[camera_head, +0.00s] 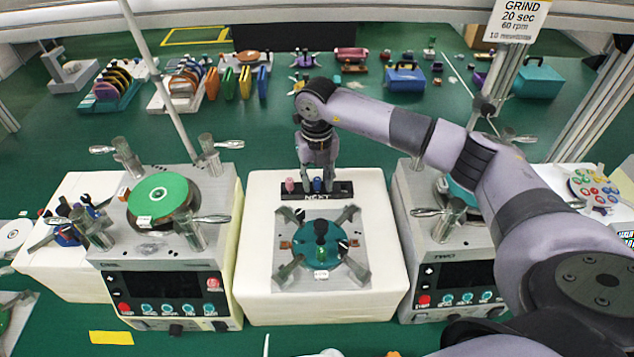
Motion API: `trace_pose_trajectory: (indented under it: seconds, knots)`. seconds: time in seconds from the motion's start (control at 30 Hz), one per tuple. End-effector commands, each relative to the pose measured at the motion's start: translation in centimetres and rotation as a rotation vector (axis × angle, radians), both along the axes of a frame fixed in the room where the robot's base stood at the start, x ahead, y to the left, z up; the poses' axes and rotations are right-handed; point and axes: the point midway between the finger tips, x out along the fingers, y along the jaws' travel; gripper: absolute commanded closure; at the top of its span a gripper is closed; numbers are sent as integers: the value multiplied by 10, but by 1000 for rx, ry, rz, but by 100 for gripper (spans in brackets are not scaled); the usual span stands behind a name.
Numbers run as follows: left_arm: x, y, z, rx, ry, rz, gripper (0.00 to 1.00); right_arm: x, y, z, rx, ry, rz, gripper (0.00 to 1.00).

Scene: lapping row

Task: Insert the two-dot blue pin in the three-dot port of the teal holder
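A blue pin (317,184) stands in the black rack marked NEXT (343,189), beside a pink pin (290,185). My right gripper (318,185) points down over the rack. Its fingers straddle the blue pin and look open, with a gap on each side. The teal holder (305,256) is a round disc on a grey plate in front of the rack. A black knobbed part (321,229) stands on it, with a small bright green spot and a white label below. Dots on the pins and ports are too small to read. My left gripper is not in view.
The white block (259,225) bears the rack and plate. Lapping machines stand on its left (165,255) and right (450,250), with handles sticking up. Racks of coloured discs (108,88), blue boxes (405,77) and small parts stand behind on the green surface.

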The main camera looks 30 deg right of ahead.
Motion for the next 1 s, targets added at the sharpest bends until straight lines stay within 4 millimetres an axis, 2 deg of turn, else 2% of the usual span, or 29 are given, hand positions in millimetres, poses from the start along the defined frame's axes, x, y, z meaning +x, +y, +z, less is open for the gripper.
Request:
trace_pose_trajectory:
  seconds: [0.07,0.43,0.8,1.0]
  knots:
    - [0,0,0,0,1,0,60,0,0,0,0,0,0,76]
    - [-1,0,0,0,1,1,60,0,0,0,0,0,0,100]
    - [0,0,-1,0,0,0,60,0,0,2,1,-1,0,100]
    - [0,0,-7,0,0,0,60,1,0,17,2,-4,-1,100]
